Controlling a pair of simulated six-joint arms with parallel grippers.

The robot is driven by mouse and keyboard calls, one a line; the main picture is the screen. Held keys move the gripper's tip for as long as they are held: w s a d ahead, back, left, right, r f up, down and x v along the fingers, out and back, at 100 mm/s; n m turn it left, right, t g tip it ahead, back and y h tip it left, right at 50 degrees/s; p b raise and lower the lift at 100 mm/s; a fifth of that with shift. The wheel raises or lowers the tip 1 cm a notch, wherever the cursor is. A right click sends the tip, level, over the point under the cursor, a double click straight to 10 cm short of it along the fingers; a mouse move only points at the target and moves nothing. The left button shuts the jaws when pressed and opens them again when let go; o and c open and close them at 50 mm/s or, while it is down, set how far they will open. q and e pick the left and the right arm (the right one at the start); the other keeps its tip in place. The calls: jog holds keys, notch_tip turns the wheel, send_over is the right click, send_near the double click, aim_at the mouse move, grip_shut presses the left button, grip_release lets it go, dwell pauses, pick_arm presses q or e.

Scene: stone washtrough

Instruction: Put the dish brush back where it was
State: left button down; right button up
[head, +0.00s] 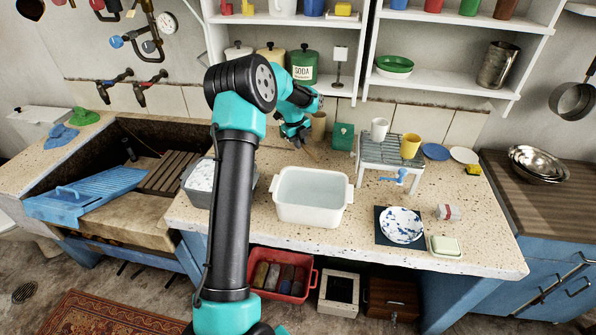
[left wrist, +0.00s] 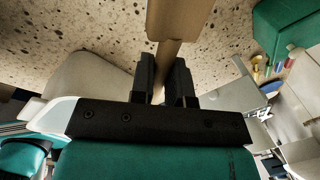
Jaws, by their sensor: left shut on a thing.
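My left gripper (head: 304,141) is at the back of the stone worktop, behind the white basin. It is shut on a thin brown wooden handle (head: 313,153), which looks like the dish brush's. In the left wrist view the handle (left wrist: 167,60) runs between the two fingers. A wider tan piece (left wrist: 178,20) shows beyond it; I cannot tell whether it is the brush head or a pot behind. A brown pot (head: 319,122) stands by the wall just beyond the gripper. The brush's bristles are not clearly visible. My right gripper is not in view.
A white basin (head: 307,212) stands in front of the gripper. A green box (head: 343,136) is close on the right, also in the left wrist view (left wrist: 285,28). A grey rack (head: 372,155) with cups stands further right. Shelves (head: 300,20) hang above.

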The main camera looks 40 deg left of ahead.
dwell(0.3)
pick_arm(q)
jog(key=shift+s+a+x, duration=0.1)
jog(key=shift+s+x, duration=0.1)
jog(key=shift+x, duration=0.85)
jog(key=shift+s+a+x, duration=0.1)
jog(key=shift+s+x, duration=0.1)
jog(key=shift+x, duration=0.8)
jog(key=shift+s+a+x, duration=0.1)
jog(key=shift+s+x, duration=0.1)
jog(key=shift+x, duration=0.85)
jog(key=shift+f, duration=0.1)
jog(key=shift+s+x, duration=0.15)
jog(key=shift+x, duration=0.75)
jog(key=shift+s+x, duration=0.2)
jog(key=shift+x, duration=0.75)
jog(key=shift+a+f, duration=0.15)
jog(key=shift+f, duration=0.05)
jog(key=c, duration=1.1)
grip_release()
jog(key=v, duration=1.2)
jog(key=shift+r, duration=0.15)
